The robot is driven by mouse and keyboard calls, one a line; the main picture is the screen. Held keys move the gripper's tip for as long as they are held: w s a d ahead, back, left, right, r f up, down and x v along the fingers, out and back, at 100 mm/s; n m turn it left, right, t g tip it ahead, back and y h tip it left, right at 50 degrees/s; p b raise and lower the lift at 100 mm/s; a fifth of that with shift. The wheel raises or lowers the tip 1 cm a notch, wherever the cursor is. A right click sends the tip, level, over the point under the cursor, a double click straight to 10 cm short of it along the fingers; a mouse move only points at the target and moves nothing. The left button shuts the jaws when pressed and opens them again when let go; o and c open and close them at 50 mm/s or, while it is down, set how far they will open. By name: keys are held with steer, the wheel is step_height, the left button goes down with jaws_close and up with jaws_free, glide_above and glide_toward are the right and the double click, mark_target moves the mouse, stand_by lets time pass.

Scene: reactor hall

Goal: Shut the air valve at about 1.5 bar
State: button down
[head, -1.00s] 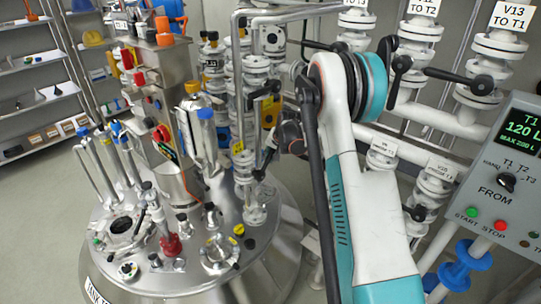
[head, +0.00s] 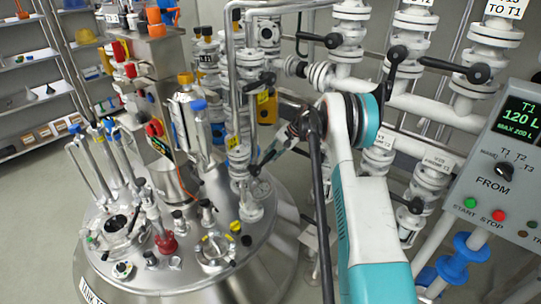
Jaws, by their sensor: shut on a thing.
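A steel tank (head: 284,222) stands at lower left with pipes and valves on its lid. A column of white flanged valves (head: 240,158) rises from the lid, with a small black lever (head: 262,161) at its right side. I cannot read which valve is the air valve. My gripper (head: 258,168) reaches in from the right, low beside this column, and appears shut on the black lever. My arm and the small size hide the exact grip.
A grey control panel (head: 518,170) at right shows T1, 120 L, with green and red buttons. White valves with black levers (head: 452,69) crowd the upper right. Steel tubes and a tall steel box (head: 150,90) stand left of the column. Shelves (head: 30,80) are far left.

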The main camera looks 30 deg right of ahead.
steer(key=shift+d+f, duration=0.1)
steer(key=shift+f, duration=0.2)
steer(key=c, duration=1.5)
jaws_free()
steer(key=shift+o, duration=0.2)
steer(key=shift+r, duration=0.1)
steer(key=v, duration=1.2)
steer(key=shift+c, duration=0.6)
